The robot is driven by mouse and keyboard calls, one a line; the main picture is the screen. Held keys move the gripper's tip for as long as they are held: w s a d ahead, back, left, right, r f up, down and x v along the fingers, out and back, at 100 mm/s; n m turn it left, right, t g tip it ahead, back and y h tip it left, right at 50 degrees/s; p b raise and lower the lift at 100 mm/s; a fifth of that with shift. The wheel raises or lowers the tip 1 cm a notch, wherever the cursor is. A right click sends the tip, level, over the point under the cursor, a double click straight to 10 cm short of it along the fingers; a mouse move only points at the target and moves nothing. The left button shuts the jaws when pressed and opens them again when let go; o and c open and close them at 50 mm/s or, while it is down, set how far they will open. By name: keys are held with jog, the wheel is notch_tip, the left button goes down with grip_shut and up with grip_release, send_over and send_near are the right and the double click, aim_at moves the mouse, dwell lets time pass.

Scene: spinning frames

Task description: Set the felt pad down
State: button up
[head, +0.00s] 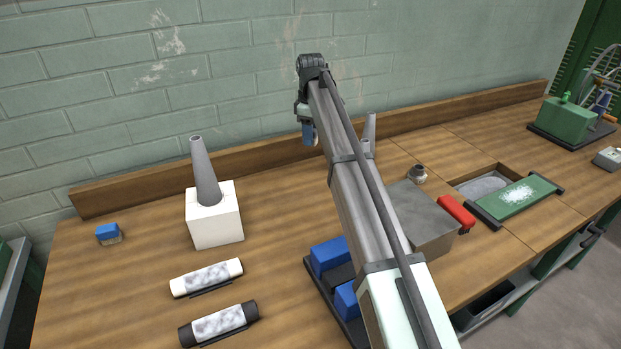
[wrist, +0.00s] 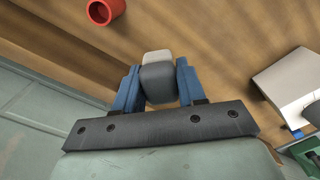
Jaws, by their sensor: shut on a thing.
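My gripper (head: 309,136) is up near the back wall in the head view, beyond the arm. In the wrist view my gripper (wrist: 158,88) has its two blue fingers shut on a small block, dark grey with a pale grey far end, which appears to be the felt pad (wrist: 158,84). The head view does not show the pad clearly, as the gripper and arm cover it. The wooden bench shows beyond the pad in the wrist view; I cannot tell the gap between them.
A white block with a grey cone (head: 207,180) stands left, near a small blue block (head: 108,234). Two rolls (head: 207,278) (head: 219,324) lie in front. A grey block (head: 420,218) and red brush (head: 457,211) sit right. A red cup (wrist: 104,11) shows in the wrist view.

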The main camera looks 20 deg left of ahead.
aim_at(310, 178)
notch_tip(310, 178, down, 13)
jog(key=shift+r, duration=0.2)
dwell(0.5)
jog(key=shift+f, duration=0.15)
jog(key=o, duration=1)
notch_tip(310, 178, up, 12)
jog(key=shift+r, duration=0.2)
